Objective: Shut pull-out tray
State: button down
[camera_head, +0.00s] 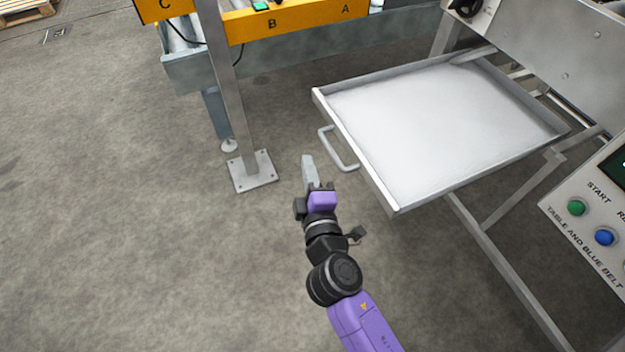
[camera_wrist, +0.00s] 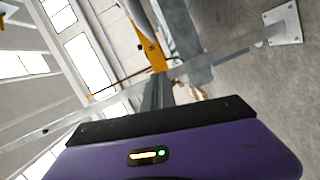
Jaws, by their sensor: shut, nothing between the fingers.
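The pull-out tray (camera_head: 430,118) is a wide, shallow metal tray. It sticks out from the machine at the right of the head view. Its loop handle (camera_head: 338,150) is on the left front wall. My gripper (camera_head: 308,162) is shut and empty, a little left of the handle and apart from it in the picture. How far apart in depth I cannot tell. In the wrist view my gripper's fingers (camera_wrist: 158,92) are together, and neither the tray nor the handle shows.
A steel post (camera_head: 228,90) with a floor plate (camera_head: 252,171) stands left of my gripper. A conveyor with a yellow lettered rail (camera_head: 295,20) runs behind. A control panel (camera_head: 595,215) with green and blue buttons is at the right. The floor at left is clear.

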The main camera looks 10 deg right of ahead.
jog(key=shift+w+d+f+p, duration=0.2)
jog(key=shift+w+d+f, duration=0.05)
jog(key=shift+w+d, duration=0.75)
jog(key=shift+w+d+f+p, duration=0.25)
jog(key=shift+w+d, duration=0.5)
jog(key=shift+w, duration=0.3)
